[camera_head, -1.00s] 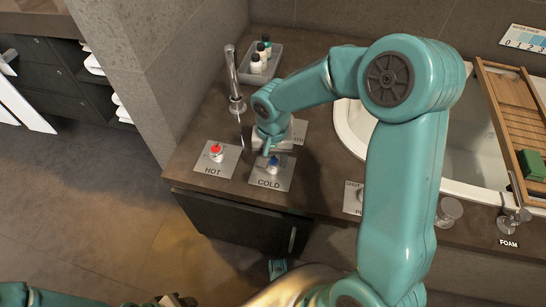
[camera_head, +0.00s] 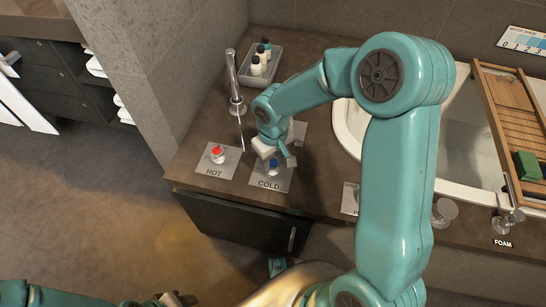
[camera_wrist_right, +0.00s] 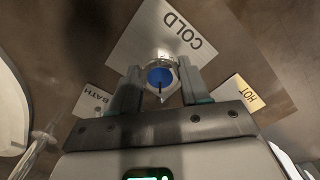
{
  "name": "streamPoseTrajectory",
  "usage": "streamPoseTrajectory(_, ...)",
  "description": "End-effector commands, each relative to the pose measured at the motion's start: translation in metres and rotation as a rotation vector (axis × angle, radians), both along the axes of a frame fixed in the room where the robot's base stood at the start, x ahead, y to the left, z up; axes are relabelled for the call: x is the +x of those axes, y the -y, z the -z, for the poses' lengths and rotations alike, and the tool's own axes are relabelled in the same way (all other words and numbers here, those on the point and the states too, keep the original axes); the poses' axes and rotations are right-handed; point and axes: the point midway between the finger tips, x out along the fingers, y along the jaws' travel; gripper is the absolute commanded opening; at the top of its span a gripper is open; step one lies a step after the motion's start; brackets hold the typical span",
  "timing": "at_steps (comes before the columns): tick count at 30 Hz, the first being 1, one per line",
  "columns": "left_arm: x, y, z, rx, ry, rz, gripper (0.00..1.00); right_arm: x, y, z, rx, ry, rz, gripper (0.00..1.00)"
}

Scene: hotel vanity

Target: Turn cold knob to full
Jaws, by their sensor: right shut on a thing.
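The cold knob (camera_head: 273,166) has a blue cap and stands on the square plate marked COLD (camera_head: 270,183). My right gripper (camera_head: 275,160) comes down on it from above, its wrist hiding part of the plate. In the right wrist view, the blue cap (camera_wrist_right: 160,76) sits between the two fingers of the right gripper (camera_wrist_right: 158,88), which are shut on the knob. A dark line on the cap points toward the gripper body. My left gripper (camera_head: 178,299) is only partly in view at the bottom edge; its jaws are unclear.
The red hot knob (camera_head: 217,154) stands to the left on its plate. Behind is a tall faucet (camera_head: 233,83) with a thin stream below it. A bottle tray (camera_head: 262,66) is at the back. The bathtub (camera_head: 352,128) is at right, partly behind my arm.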

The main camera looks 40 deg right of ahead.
Motion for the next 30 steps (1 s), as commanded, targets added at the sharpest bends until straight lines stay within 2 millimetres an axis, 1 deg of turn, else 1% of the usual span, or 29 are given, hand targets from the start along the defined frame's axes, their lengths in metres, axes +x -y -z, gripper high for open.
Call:
streamPoseTrajectory(1, 0.0, 0.0, -0.004, 0.0, 0.0, 0.0, 0.43, 0.001, 0.0, -0.003, 0.0, 0.003, -0.041, 0.15)
streamPoseTrajectory(18, 0.0, 0.0, -0.028, 0.0, 0.0, 0.0, 0.43, 0.002, 0.001, -0.003, 0.0, 0.005, -0.573, 0.15)
streamPoseTrajectory(24, 0.0, 0.0, -0.035, 0.0, 0.0, 0.0, 0.43, 0.002, 0.001, -0.003, 0.0, 0.005, -0.725, 0.15)
streamPoseTrajectory(30, 0.0, 0.0, -0.041, 0.0, 0.0, 0.0, 0.43, 0.002, 0.0, -0.002, -0.001, 0.006, -0.833, 0.15)
